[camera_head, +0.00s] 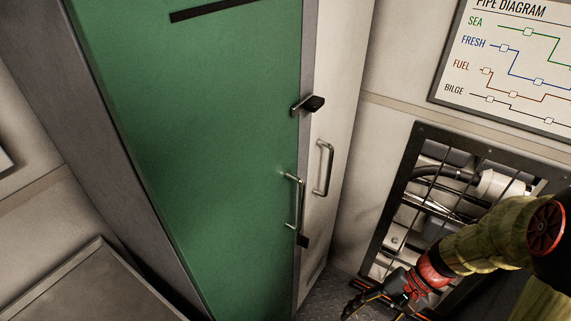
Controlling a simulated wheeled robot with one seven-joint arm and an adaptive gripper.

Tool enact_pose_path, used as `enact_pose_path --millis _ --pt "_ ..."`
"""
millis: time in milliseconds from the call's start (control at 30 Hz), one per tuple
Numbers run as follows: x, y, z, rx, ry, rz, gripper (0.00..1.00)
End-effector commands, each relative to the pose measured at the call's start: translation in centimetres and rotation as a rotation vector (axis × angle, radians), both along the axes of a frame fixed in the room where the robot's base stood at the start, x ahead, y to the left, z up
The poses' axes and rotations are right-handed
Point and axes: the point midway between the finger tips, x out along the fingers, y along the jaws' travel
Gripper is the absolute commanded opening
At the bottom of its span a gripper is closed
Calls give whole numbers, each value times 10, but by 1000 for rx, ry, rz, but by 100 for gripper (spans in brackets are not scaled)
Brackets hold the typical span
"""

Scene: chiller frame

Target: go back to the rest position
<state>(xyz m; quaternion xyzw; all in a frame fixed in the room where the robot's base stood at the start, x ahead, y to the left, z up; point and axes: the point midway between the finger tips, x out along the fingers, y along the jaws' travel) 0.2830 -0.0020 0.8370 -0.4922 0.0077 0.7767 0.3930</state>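My gripper (368,302) is at the lower right of the head view, at the end of my yellow-green arm. Its dark fingers point down and left, over the dark floor. It is small and partly cut by the bottom edge, so whether its fingers are apart or together is unclear. I see nothing held in it. It is apart from the green door and its handle.
A green door (200,130) with a metal handle (293,202) and a black latch (309,103) stands at left and centre. Another handle (324,167) is on the pale panel. A barred opening (400,190) with pipes lies behind my arm. A grey surface (90,290) is lower left.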

Motion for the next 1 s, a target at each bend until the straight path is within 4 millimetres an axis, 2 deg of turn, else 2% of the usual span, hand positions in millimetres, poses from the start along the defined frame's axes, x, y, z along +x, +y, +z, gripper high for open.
enact_pose_path --millis 33,200,433,600,800,900,1000 --pt "0 -7 14 -79 -34 35 52" --pt "4 -31 57 -325 -162 133 52" --pt "15 -45 131 -579 -422 264 52" --pt "17 -36 191 -693 -636 367 52" --pt "14 -12 246 -722 -832 411 52" --pt "13 -2 257 -717 -876 431 52" --pt "13 1 257 -711 -881 443 52"
